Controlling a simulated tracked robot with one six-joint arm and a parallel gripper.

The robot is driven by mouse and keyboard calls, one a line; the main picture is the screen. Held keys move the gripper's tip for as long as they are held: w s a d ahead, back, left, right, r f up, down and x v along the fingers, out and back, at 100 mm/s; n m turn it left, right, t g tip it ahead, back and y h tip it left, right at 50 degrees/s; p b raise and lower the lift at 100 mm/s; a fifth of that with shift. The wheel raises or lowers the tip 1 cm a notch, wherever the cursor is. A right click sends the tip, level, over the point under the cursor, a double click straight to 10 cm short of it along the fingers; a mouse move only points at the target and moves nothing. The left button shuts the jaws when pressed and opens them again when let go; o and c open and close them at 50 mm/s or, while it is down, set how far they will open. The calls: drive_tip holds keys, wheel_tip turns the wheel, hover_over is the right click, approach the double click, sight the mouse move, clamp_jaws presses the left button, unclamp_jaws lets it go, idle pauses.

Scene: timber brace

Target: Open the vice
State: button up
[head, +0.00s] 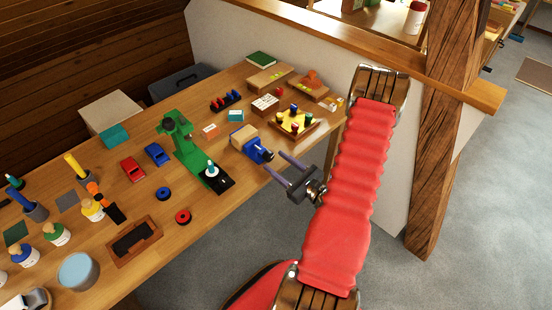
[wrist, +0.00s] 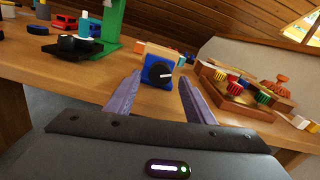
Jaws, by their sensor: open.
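The vice (head: 250,143) is a small blue and wooden block at the front edge of the workbench, right of the green press. In the wrist view the vice (wrist: 157,72) shows its blue front face with a round black knob (wrist: 160,72) bearing a white mark. My gripper (head: 279,164) is open and empty, with its two purple-grey fingers pointing at the vice. In the wrist view the fingers of my gripper (wrist: 155,92) lie left and right of the knob, seemingly short of it. The vice's jaws are too small to judge.
The green press (head: 182,145) stands left of the vice. Toy cars (head: 132,168), bottles and boxes cover the workbench (head: 205,225). A timber post (head: 445,130) stands at right. Space before the bench is free.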

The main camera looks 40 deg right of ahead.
drive_tip(key=shift+w, duration=1.25)
drive_tip(key=shift+c, duration=0.7)
drive_tip(key=c, duration=0.9)
